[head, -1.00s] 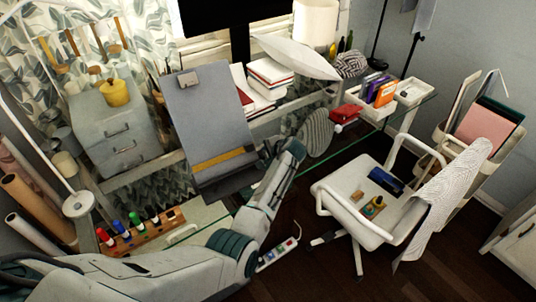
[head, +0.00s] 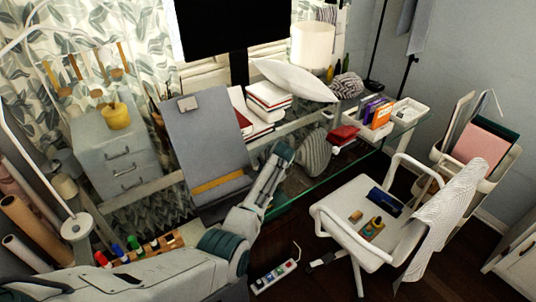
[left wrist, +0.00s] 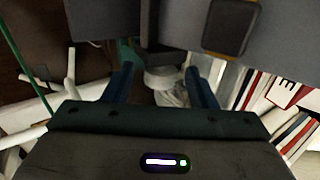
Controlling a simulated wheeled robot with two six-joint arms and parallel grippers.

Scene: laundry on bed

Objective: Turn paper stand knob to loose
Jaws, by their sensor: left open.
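The paper stand (head: 208,145) is a tilted grey board with a clip at its top and a yellow strip near its lower edge, on the glass desk. My left arm reaches past its right side, and my left gripper (head: 281,152) is just right of the board. In the left wrist view my left gripper (left wrist: 160,78) is open, its two dark fingers apart with nothing clearly held between them. Grey panels fill the top of that view, with a dark rounded square piece (left wrist: 232,25) at upper right. I cannot make out the knob for certain. My right gripper is not in view.
Books (head: 267,97) and a white pillow (head: 294,80) lie behind the stand. A striped round item (head: 315,153) is close right of my gripper. A white chair (head: 365,215) stands at right. A marker rack (head: 140,250) is at front left.

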